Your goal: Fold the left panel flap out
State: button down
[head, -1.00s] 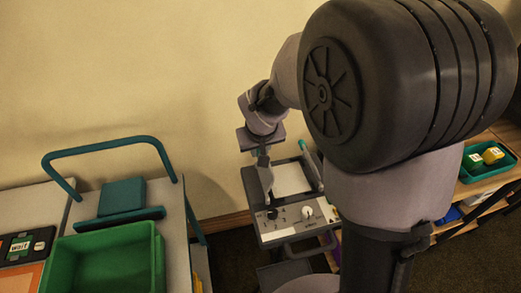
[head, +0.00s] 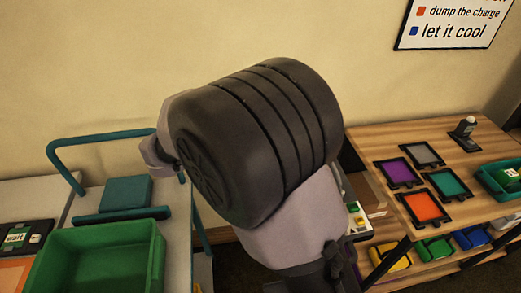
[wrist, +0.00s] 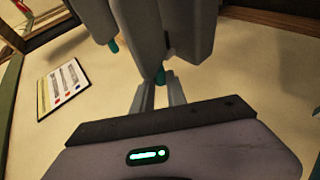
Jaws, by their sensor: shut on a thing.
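My gripper (wrist: 160,82) shows in the wrist view, its two grey fingers drawn together above the dark palm bar. A small teal part (wrist: 160,75) sits between the fingertips, at the lower end of a grey piece (wrist: 151,40). My gripper is shut on this teal-ended grey piece. Other grey shapes stand beside it, one with a second teal end. I cannot tell which of these, if any, is the left panel flap. In the head view my arm's large black joint hides the gripper and whatever is in front of it.
A green bin (head: 105,255) and a teal box (head: 125,192) stand at left, near a teal rail (head: 100,134). A wooden table (head: 385,140) at right holds several coloured framed squares and a teal tray (head: 490,180). A sign (head: 455,22) hangs on the wall.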

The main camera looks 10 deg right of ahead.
jog(key=shift+s+a+f+n+t+h+p, duration=0.1)
jog(key=shift+a+f+n+t+h+p, duration=0.3)
jog(key=shift+f+h+p, duration=0.65)
jog(key=shift+a+f+n+t+h+p, duration=0.35)
jog(key=shift+n+h+p, duration=0.2)
jog(key=shift+h, duration=1)
jog(key=shift+s+a+f+n+t+h+p, duration=0.1)
jog(key=shift+a+f+n+t+h+p, duration=0.3)
jog(key=shift+f+h+p, duration=0.65)
jog(key=shift+w+d+r+h+b, duration=0.1)
jog(key=shift+r+h+b, duration=0.15)
jog(key=shift+b, duration=0.05)
jog(key=c, duration=1.3)
grip_release()
